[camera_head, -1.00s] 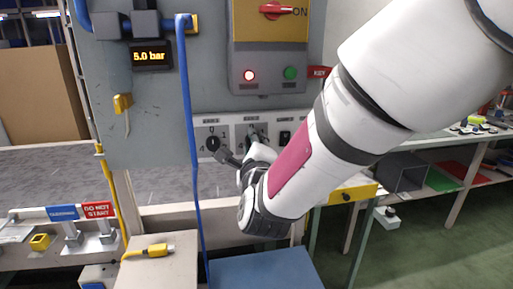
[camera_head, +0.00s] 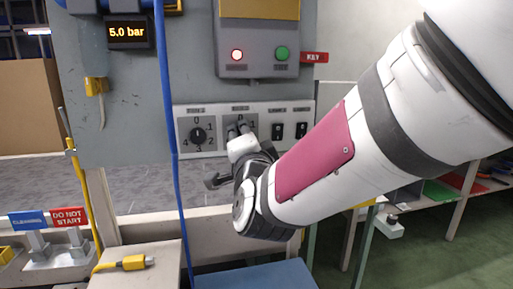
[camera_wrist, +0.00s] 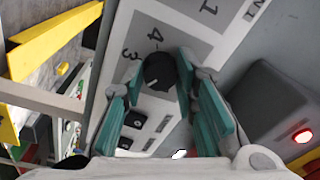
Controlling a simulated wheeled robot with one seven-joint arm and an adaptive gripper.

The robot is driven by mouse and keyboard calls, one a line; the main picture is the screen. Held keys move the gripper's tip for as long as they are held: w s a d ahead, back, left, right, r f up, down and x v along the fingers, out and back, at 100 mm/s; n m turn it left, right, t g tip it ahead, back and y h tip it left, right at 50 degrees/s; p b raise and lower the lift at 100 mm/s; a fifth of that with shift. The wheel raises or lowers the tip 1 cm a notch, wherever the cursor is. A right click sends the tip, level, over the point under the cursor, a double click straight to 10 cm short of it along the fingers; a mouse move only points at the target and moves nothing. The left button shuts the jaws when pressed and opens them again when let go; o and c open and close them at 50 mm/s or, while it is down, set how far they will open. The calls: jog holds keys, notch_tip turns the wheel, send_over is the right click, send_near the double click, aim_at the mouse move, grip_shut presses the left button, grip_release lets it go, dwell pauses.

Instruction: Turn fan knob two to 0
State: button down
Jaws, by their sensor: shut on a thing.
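Fan knob two is a round black knob (camera_wrist: 158,71) on a grey dial plate, seen in the wrist view with figures such as 3, 4 and 1 around it. My gripper (camera_wrist: 157,76) has its teal-padded fingers on either side of the knob and is shut on it. In the head view my gripper (camera_head: 240,130) reaches the second dial of the white panel (camera_head: 222,152) and hides most of this knob. I cannot make out where its pointer stands. Fan knob one (camera_head: 197,135) is black and free, at the left of the panel.
Two black switches (camera_head: 278,131) sit right of the dial. A grey box with a lit red lamp (camera_wrist: 303,135) is close right in the wrist view.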

jog(key=n+y+b, duration=0.1)
jog(key=n+b, duration=0.2)
jog(key=n, duration=0.5)
jog(key=n+g+b, duration=0.1)
jog(key=n+b, duration=0.2)
jog(key=n, duration=0.6)
jog(key=n+g+y+b, duration=0.1)
jog(key=n+b, duration=0.2)
jog(key=n, duration=0.6)
jog(key=shift+d+y, duration=0.3)
jog(key=shift+d, duration=0.05)
jog(key=c, duration=1.3)
grip_release()
jog(key=shift+w, duration=0.1)
